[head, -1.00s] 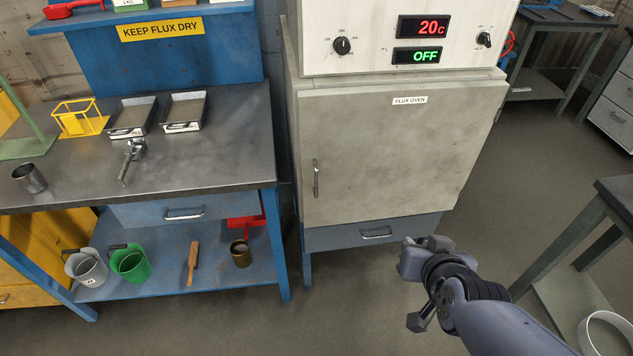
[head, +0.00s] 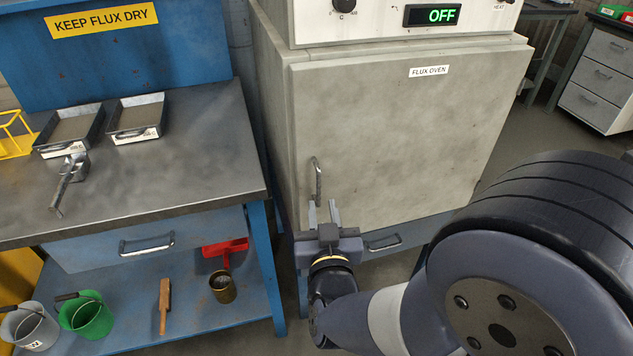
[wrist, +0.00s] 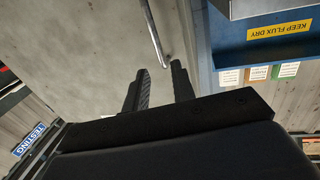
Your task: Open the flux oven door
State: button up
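The flux oven door (head: 400,130) is a grey, stained panel labelled "FLUX OVEN", and it is shut. Its vertical bar handle (head: 317,180) is at the door's left side. My gripper (head: 323,208) is just below the handle in the head view, with its fingers pointing toward the door. In the wrist view the two dark fingers (wrist: 158,84) stand apart with a gap between them. The handle (wrist: 155,38) lies beyond the fingertips there, roughly in line with the gap. The fingers do not appear to enclose the handle.
A drawer with a handle (head: 383,243) is under the oven door. My arm fills the lower right. Floor shows right of the oven.

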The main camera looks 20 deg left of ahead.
aim_at(319, 183)
jog(key=x, duration=0.8)
jog(key=shift+w+a+f, duration=0.1)
jog(key=shift+w+a, duration=0.05)
jog(key=shift+w, duration=0.25)
jog(key=shift+c, duration=0.6)
grip_shut()
